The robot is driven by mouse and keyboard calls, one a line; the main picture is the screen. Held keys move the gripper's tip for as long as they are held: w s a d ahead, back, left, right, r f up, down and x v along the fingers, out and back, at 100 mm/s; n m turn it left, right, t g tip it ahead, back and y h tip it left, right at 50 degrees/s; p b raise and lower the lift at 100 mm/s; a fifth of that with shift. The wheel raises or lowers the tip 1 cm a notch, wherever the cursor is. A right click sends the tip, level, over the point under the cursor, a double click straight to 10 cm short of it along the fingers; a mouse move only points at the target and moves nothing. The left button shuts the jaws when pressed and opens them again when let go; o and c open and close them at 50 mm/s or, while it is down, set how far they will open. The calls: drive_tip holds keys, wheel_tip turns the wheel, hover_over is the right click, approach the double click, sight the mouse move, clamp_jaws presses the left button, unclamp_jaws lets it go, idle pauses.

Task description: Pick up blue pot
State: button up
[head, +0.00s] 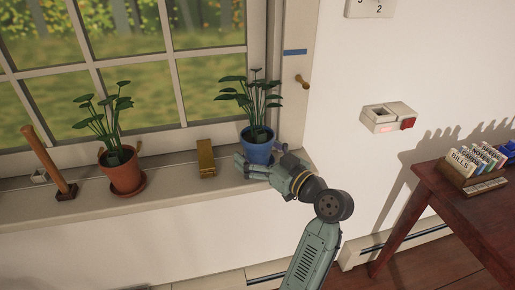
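The blue pot (259,149) holds a leafy green plant (252,100) and stands upright on the right part of the windowsill. My gripper (246,166) is at the pot's front, low down, reaching in from the right. It covers the pot's lower front. One finger shows left of the pot's base and another part lies near its right side. I cannot tell whether the fingers touch the pot or how far apart they are.
On the sill (160,188) stand a gold block (206,158), a terracotta pot (122,173) with a plant, and a wooden-handled tool (48,162). The window is behind. A red-brown table (470,205) with a file box (470,173) is at the right.

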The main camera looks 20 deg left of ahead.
drive_tip(key=shift+r, duration=0.1)
drive_tip(key=c, duration=2)
